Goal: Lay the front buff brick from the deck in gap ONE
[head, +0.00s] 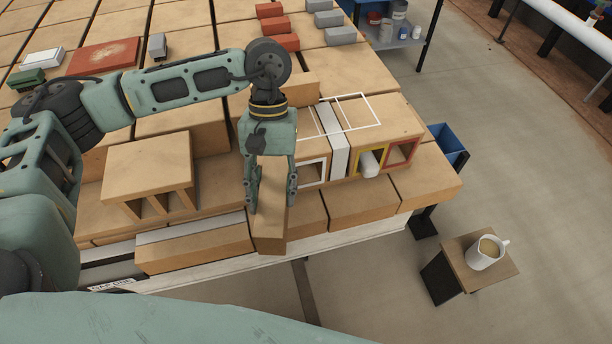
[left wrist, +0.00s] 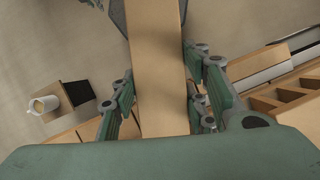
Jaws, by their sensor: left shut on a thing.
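My left gripper (head: 271,190) is shut on a long buff brick (head: 269,228). The brick hangs tilted in the head view, its near end in front of the front row of bricks. In the left wrist view the brick (left wrist: 158,75) lies between the two green fingers (left wrist: 160,105). A label reading GAP ONE (head: 112,284) is on the pale front edge at lower left. A dark slot (head: 108,269) shows just above it, left of a brick with a grey top strip (head: 195,238). Another buff brick (head: 300,90) lies behind the gripper, partly hidden. My right gripper is out of view.
A hollow block (head: 148,167) stands left of the gripper. White outlines (head: 350,112) mark the top of the hollow blocks at right, with yellow and red framed openings. A mug (head: 485,252) stands on a small stand (head: 462,278) at right. Red and grey bricks sit behind.

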